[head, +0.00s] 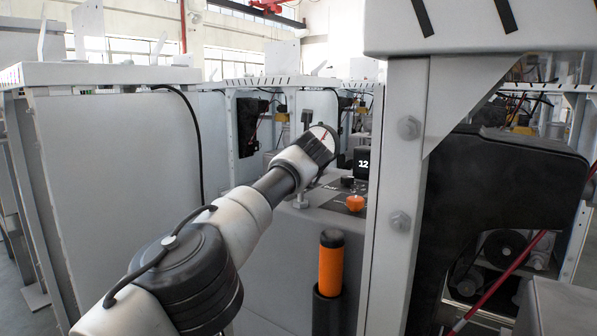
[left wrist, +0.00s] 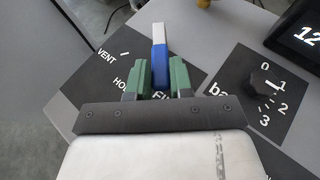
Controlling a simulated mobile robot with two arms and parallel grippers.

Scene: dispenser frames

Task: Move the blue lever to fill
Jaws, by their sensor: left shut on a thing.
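In the left wrist view the blue lever (left wrist: 160,54) with a white end stands out between the two green fingers of my left gripper (left wrist: 160,74). The gripper is shut on the lever. The dark label plate (left wrist: 103,62) around it reads "VENT" at left, then a partly covered "HO" and "FI" close to the fingers. The fingers hide the lever's base, so I cannot tell which mark it points at. In the head view my left arm reaches to the panel, and its hand hides the lever. My right gripper is not in view.
A dial plate marked 0 to 3 in "ba" (left wrist: 264,92) and a display reading 12 (head: 362,163) lie right of the lever. An orange knob (head: 355,203) is on the panel. An orange-and-black cylinder (head: 331,262) stands in front. A grey post (head: 396,200) stands close at right.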

